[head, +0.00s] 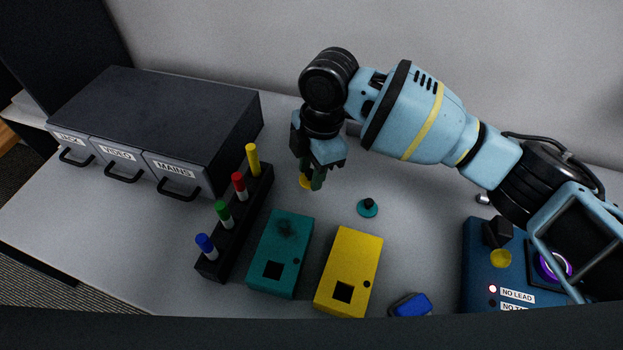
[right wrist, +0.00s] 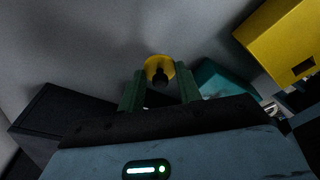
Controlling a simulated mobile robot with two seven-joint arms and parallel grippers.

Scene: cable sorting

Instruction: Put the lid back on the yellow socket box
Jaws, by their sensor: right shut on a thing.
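The yellow socket box (head: 349,262) stands on the table right of the teal box, with a dark square opening and a small dark round spot on top. It also shows at the upper right in the right wrist view (right wrist: 275,38). My right gripper (head: 312,182) is above the table behind the boxes, apart from the yellow box. It is shut on a yellow round lid (head: 304,182). In the right wrist view the lid (right wrist: 153,63) has a dark knob between the green fingers (right wrist: 160,88). My left gripper is not in view.
A teal box (head: 283,252) and a black rack (head: 240,240) with several coloured pegs stand left. A teal lid (head: 367,208) lies behind the yellow box. A blue plug-like piece (head: 411,305), a blue tester (head: 478,257) and a dark drawer cabinet (head: 155,110) flank the workspace.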

